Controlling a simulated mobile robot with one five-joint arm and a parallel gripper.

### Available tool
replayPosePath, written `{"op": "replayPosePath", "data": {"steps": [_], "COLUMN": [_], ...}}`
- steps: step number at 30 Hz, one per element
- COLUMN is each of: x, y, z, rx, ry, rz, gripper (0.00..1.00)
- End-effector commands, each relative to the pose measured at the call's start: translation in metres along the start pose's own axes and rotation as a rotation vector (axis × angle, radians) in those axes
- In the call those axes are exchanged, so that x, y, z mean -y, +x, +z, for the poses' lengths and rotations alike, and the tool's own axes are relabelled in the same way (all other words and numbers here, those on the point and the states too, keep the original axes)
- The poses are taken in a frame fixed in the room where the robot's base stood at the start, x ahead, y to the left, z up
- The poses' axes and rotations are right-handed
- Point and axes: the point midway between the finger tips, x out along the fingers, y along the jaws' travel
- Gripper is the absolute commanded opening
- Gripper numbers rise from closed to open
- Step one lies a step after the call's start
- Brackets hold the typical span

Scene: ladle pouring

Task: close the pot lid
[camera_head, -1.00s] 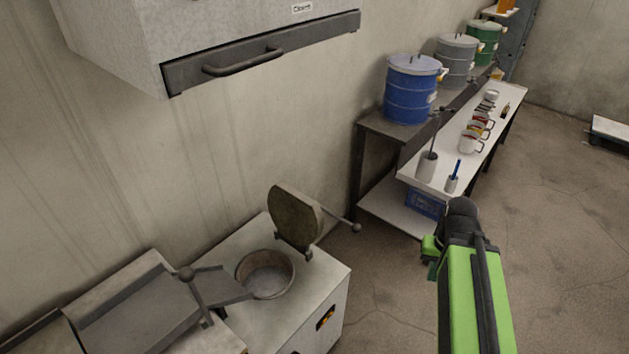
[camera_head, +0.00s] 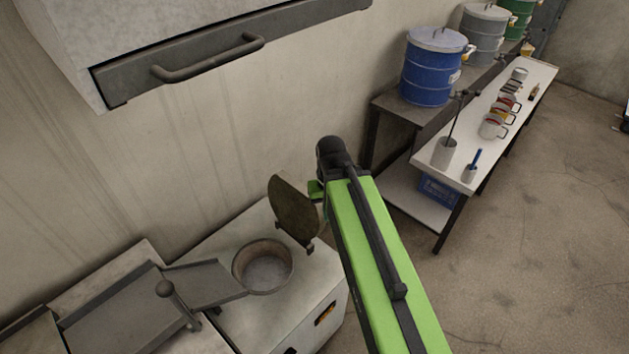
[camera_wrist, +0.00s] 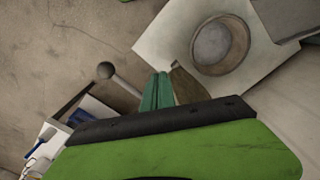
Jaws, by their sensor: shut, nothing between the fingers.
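The round, brown-grey pot lid (camera_head: 291,208) stands open, tilted up on its hinge at the right side of the pot (camera_head: 262,267). The pot is set in the white counter top and its mouth is uncovered. In the wrist view the pot (camera_wrist: 220,44) is at the upper right, and the lid (camera_wrist: 186,86) is partly hidden by my gripper. A rod ending in a round knob (camera_wrist: 105,70) shows left of the fingers. My gripper (camera_wrist: 157,90) has its green fingers shut and empty, near the lid; contact cannot be told.
A sloped metal chute (camera_head: 205,284) lies left of the pot, with a knobbed lever (camera_head: 166,289). A grey cabinet with a handle (camera_head: 208,58) hangs above.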

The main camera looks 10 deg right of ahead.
Motion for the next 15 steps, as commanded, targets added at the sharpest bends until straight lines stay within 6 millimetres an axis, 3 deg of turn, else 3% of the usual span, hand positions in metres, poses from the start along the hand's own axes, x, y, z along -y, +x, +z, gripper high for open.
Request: {"op": "replayPosePath", "data": {"steps": [5,8,11,15], "x": [-0.001,0.005,-0.017,-0.066], "y": [0.000,0.001,-0.002,-0.018], "z": [-0.003,-0.024,-0.061,-0.110], "rx": [0.002,0.016,0.011,-0.092], "ry": [-0.008,-0.077,-0.210,-0.434], "rz": [-0.009,-0.079,-0.229,-0.455], "gripper": [0.00,0.00,0.00,0.00]}}
